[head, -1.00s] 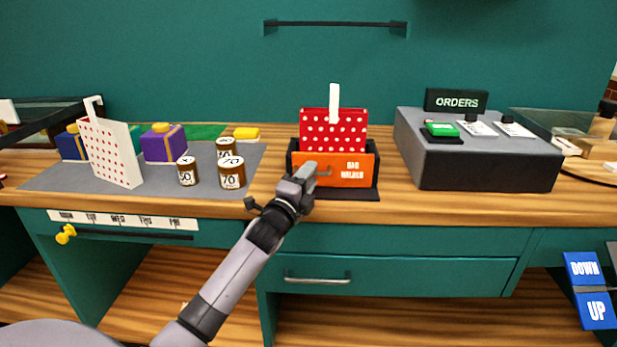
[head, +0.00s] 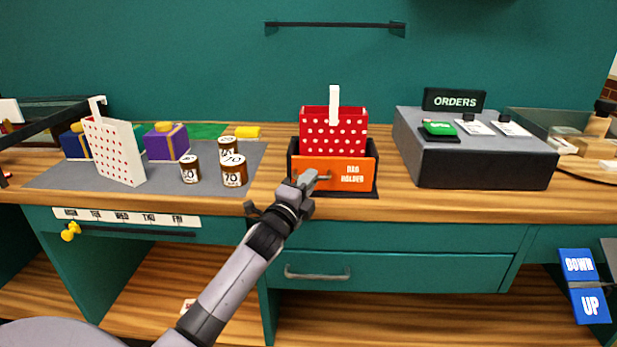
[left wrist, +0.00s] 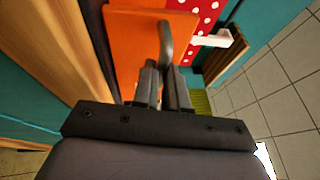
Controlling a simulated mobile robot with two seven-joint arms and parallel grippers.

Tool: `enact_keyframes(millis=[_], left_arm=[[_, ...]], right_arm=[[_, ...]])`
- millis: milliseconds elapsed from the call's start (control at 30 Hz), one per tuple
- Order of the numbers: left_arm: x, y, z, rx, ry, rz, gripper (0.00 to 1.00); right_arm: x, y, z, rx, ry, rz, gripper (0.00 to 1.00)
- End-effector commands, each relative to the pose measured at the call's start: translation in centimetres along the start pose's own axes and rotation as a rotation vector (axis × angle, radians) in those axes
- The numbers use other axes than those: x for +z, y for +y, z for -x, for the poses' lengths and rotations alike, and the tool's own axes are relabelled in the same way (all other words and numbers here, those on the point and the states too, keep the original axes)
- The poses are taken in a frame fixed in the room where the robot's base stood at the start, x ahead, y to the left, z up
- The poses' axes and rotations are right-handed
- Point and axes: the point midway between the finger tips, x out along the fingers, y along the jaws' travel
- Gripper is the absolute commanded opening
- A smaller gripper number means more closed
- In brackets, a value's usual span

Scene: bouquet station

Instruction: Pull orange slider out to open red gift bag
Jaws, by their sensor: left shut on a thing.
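The red gift bag (head: 333,138) with white dots and a white handle stands in a black holder on the counter. Its top shows a gap between the front and back walls. The orange slider (head: 345,173), marked BAG HOLDER, stands in front of the bag. My left gripper (head: 309,181) is at the slider's left part, shut on its small grey handle. In the left wrist view the gripper (left wrist: 162,82) closes on the bent grey handle (left wrist: 165,40), with the orange slider (left wrist: 127,45) behind it. My right gripper is not in view.
Left on a grey mat (head: 75,177) stand a white dotted bag (head: 115,152), a purple gift box (head: 166,143) and several brown jars (head: 233,171). A grey ORDERS console (head: 485,160) stands to the right. The counter between holder and console is clear.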

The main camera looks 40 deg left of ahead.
Motion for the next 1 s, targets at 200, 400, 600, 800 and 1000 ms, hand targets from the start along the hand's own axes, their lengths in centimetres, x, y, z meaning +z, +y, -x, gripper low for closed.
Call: enact_keyframes(millis=[200,400,600,800,1000], left_arm=[[-0.2,0.0,0.5,0.001,0.0,0.0,0.0],[-0.2,0.0,0.4,0.001,0.0,0.0,0.25],[-0.2,-0.1,0.4,0.0,0.0,0.0,0.37],[-0.2,-0.1,0.7,0.0,0.0,0.0,0.37],[-0.2,0.1,2.7,0.001,0.001,-0.001,0.37]], right_arm=[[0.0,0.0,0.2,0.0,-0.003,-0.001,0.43],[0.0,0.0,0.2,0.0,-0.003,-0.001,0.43],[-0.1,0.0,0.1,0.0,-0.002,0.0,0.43],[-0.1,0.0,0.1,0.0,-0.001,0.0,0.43],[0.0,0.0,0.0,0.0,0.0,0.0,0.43]])
